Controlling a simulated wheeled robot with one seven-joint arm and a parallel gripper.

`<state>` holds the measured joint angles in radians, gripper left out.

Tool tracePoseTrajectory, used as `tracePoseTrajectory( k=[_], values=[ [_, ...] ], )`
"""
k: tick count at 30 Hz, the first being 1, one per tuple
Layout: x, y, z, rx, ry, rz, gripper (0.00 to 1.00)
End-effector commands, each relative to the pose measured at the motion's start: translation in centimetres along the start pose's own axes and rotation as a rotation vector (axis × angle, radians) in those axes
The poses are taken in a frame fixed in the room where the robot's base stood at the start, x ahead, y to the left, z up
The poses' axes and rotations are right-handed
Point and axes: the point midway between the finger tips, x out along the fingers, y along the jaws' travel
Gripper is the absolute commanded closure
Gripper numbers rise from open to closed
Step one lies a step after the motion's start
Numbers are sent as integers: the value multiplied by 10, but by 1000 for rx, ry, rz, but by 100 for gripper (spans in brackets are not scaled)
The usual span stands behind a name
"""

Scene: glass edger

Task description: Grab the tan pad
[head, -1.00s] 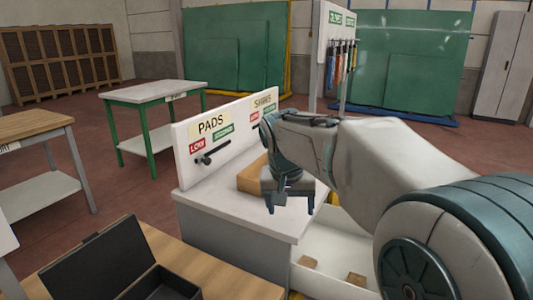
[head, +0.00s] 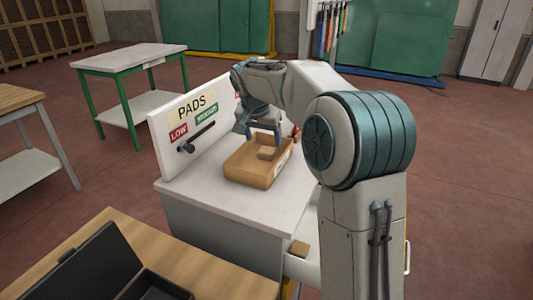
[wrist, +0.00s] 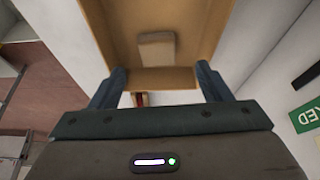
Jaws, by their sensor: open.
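A tan pad (head: 268,153) lies inside an open tan box (head: 246,178) on a white-topped counter (head: 215,205). In the wrist view the pad (wrist: 157,50) shows past the fingertips, inside the box (wrist: 104,28). My gripper (head: 263,133) is above the far part of the box, with its fingers apart and nothing between them. In the wrist view the gripper's fingers (wrist: 161,78) are at the box's near edge, one on each side of the pad's line. The pad appears apart from both fingers.
An upright board (head: 185,125) with a PADS sign and a black lever stands along the counter's left side. A small tan block (head: 300,248) lies on a lower white shelf. A black open case (head: 100,265) sits on the wooden table (head: 190,252) in front.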

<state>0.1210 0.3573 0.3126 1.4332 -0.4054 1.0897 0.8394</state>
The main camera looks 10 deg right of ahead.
Motion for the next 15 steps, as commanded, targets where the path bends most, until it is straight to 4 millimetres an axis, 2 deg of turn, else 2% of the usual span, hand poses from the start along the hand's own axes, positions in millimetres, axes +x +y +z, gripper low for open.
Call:
tracePoseTrajectory(
  k=[5, 12, 15],
  values=[
    [12, 0, 0, 0, -1, 0, 29],
    [46, 3, -1, -3, -3, -1, 29],
    [54, 3, -1, -3, -1, -1, 29]
  ],
)
